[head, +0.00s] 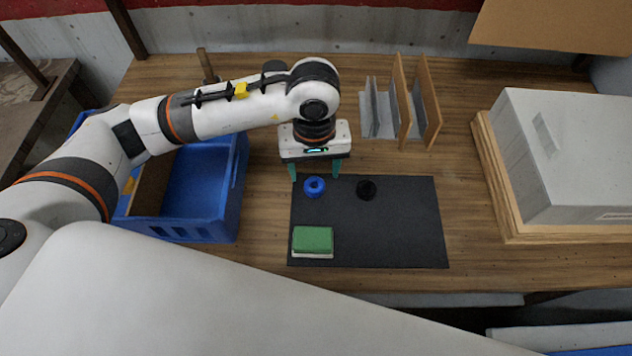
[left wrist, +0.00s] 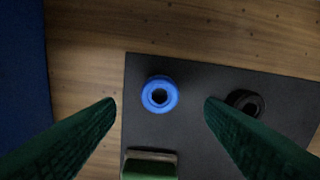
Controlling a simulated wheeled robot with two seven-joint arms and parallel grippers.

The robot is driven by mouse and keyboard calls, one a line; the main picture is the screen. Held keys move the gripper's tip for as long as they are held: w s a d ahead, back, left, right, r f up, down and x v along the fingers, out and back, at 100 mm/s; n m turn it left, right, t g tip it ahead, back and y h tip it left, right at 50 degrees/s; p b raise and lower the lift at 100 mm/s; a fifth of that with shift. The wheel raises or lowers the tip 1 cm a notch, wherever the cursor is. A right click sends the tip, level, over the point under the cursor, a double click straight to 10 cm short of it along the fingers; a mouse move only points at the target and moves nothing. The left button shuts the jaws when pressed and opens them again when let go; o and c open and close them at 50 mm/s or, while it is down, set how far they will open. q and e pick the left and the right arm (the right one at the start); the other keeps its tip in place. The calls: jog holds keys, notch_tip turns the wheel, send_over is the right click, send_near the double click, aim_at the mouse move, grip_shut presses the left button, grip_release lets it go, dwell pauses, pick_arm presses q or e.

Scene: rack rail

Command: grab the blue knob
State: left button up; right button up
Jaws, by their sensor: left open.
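The blue knob (head: 314,187) is a round ring-like piece with a dark centre hole, standing on the dark mat (head: 400,235) near its back left corner. In the left wrist view the blue knob (left wrist: 159,94) lies between the two green fingers in the picture, touching neither. My left gripper (head: 315,174) is open and empty, pointing down above and just behind the knob; its fingers also show in the left wrist view (left wrist: 160,103). My right gripper is in neither view.
A black knob (head: 366,190) stands right of the blue one on the mat. A green-topped block (head: 312,241) lies at the mat's front left. A blue crate (head: 238,190) is left, a slotted rack (head: 402,105) behind, and a grey box (head: 560,150) right.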

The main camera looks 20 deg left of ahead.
aim_at(314, 184)
pick_arm(q)
notch_tip(314, 184, down, 4)
jog(key=shift+f+p, duration=0.2)
jog(key=shift+p, duration=0.7)
jog(key=shift+f, duration=0.35)
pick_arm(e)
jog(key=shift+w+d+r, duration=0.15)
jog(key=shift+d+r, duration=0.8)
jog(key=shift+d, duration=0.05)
pick_arm(q)
jog(key=shift+c, duration=0.3)
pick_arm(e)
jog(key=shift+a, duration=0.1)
pick_arm(q)
jog(key=c, duration=1)
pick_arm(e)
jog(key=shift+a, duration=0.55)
